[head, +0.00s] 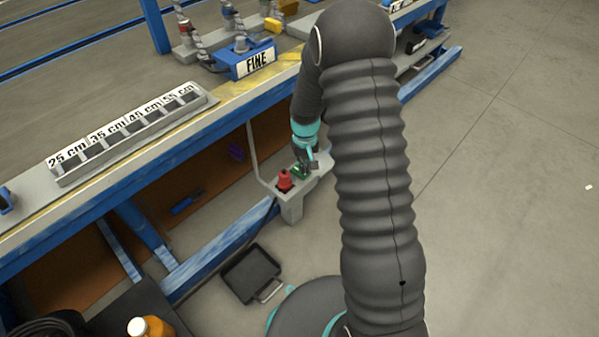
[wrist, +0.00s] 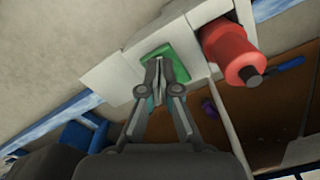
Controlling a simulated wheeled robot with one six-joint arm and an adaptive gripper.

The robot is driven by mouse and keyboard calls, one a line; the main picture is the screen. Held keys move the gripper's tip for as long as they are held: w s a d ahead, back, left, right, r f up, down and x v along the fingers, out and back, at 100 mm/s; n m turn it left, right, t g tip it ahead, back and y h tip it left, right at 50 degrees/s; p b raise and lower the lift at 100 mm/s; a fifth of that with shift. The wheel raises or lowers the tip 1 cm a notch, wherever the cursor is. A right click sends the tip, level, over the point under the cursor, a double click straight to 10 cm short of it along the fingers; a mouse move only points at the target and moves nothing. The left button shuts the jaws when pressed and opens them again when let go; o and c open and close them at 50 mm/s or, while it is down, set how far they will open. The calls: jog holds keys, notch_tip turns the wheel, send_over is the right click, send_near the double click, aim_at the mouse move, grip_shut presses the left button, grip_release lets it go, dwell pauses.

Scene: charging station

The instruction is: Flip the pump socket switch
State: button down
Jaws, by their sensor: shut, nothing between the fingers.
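The pump socket box (head: 291,205) is a pale grey block low beside the workbench leg. It carries a red plug (head: 285,180) and a green switch (head: 300,171). In the wrist view the green switch (wrist: 180,60) lies directly behind my gripper's fingertips, which hide part of it. The red plug (wrist: 228,50) stands to its right, and the pale box (wrist: 115,78) shows around them. My gripper (wrist: 159,62) is shut and empty, its tips at or very near the green switch; I cannot tell whether they touch. My gripper (head: 307,163) also shows small in the head view.
The blue-framed workbench (head: 110,200) runs along the left, with a slotted length tray (head: 130,130) and a "FINE" sign (head: 257,62) on it. A black case (head: 252,274) lies on the floor below the box.

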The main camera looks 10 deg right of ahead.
jog(key=shift+f+b, duration=0.5)
jog(key=shift+f, duration=0.25)
dwell(0.4)
jog(key=shift+r, duration=0.2)
jog(key=shift+r+p, duration=2.2)
jog(key=shift+r, duration=1.15)
jog(key=s+r+t, duration=0.5)
jog(key=s+r, duration=2.4)
jog(key=r, duration=0.2)
jog(key=shift+s+r+m+t+p, duration=0.2)
jog(key=shift+s+m+t+p, duration=0.1)
jog(key=shift+m+p, duration=0.15)
